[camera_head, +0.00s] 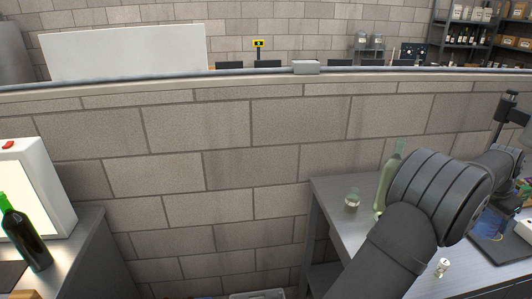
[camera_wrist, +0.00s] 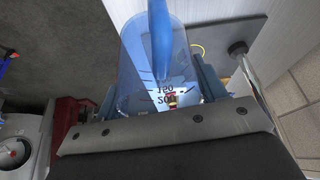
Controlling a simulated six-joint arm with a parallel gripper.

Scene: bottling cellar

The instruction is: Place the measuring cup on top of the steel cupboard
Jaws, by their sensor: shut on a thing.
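The measuring cup (camera_wrist: 150,62) is clear blue plastic with dark graduation marks and a solid blue handle. It fills the upper middle of the wrist view, shown upside down there. My gripper (camera_wrist: 163,82) is shut on it, with a finger on either side.
A light box (camera_head: 38,190) and green bottle (camera_head: 22,232) occupy the left unit's top. On the right bench (camera_head: 334,198) stand a small glass jar (camera_head: 352,200) and a pale green bottle (camera_head: 388,172), close to my arm. A block wall (camera_head: 220,150) runs behind.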

